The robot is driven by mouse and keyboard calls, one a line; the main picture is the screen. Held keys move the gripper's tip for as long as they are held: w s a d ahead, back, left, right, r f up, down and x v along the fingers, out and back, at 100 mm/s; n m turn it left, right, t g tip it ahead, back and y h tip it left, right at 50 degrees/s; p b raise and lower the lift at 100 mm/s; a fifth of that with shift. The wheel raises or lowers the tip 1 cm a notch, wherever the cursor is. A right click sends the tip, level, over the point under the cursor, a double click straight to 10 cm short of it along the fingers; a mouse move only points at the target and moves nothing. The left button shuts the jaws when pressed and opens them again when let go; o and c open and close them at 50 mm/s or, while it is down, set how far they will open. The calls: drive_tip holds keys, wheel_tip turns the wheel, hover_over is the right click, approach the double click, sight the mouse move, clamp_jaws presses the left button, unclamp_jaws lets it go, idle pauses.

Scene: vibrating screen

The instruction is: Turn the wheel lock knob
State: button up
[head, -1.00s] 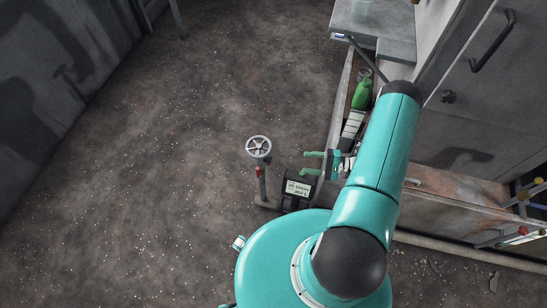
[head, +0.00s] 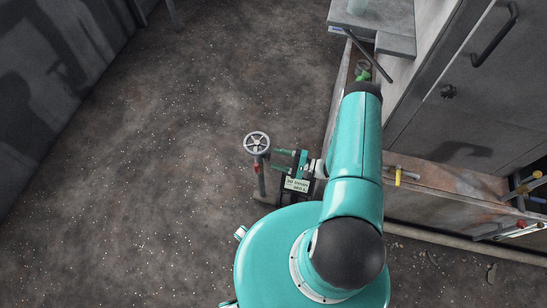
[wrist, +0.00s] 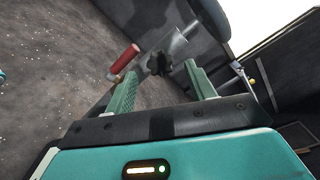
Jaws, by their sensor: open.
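A grey spoked handwheel (head: 257,143) stands on a short post on the floor in the head view, left of my gripper (head: 274,160). In the wrist view, a black lobed knob (wrist: 158,64) sits on a grey cylinder (wrist: 180,42), between the tips of my two green fingers (wrist: 161,70). My gripper is open, with a finger to each side of the knob. I cannot tell whether either finger touches it. A red handle (wrist: 125,58) sticks out just left of the knob; a red part (head: 256,167) also shows on the post in the head view. The knob is not clear in the head view.
A grey cabinet (head: 440,120) with a dark handle and a low ledge (head: 430,180) stand to the right. A yellow part (head: 398,176) sits on the ledge. The speckled floor (head: 140,170) to the left is clear.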

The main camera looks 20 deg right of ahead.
sight(266, 156)
drive_tip(key=shift+x, duration=1.2)
drive_tip(key=shift+c, duration=0.2)
drive_tip(key=c, duration=0.9)
